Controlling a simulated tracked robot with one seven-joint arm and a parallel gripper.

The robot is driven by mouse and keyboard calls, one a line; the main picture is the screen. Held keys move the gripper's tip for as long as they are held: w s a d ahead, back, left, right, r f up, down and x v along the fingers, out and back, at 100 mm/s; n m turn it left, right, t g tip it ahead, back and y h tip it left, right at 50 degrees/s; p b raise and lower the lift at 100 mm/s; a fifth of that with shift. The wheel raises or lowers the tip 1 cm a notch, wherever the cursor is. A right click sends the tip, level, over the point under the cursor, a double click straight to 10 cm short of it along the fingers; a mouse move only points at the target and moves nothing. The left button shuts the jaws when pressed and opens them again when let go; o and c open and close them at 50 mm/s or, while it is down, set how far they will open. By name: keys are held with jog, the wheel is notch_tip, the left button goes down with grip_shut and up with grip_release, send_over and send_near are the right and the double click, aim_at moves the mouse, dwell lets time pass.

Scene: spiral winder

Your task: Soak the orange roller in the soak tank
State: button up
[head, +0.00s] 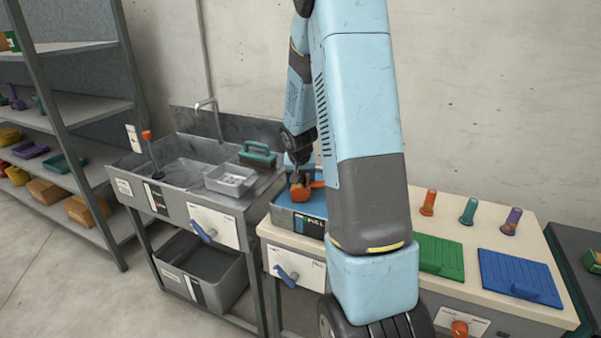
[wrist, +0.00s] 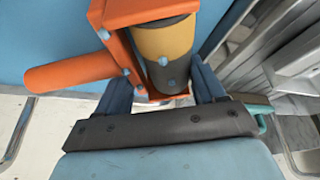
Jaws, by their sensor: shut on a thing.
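The orange roller (head: 300,192) has an orange frame and handle, and in the wrist view its orange handle (wrist: 70,73) points left. My gripper (head: 297,174) is shut on the roller; in the wrist view my gripper (wrist: 163,82) has its two fingers on either side of the tan and dark cylinder. I cannot tell whether the roller touches the blue surface. My arm hides the tank's right part.
Right lie a green mat (head: 440,257), a blue mat (head: 519,277) and several coloured handles. A shelf rack (head: 85,108) stands far left.

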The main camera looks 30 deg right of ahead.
jog(key=shift+f, duration=3.25)
jog(key=shift+r, duration=0.15)
dwell(3.4)
jog(key=shift+r, duration=5.75)
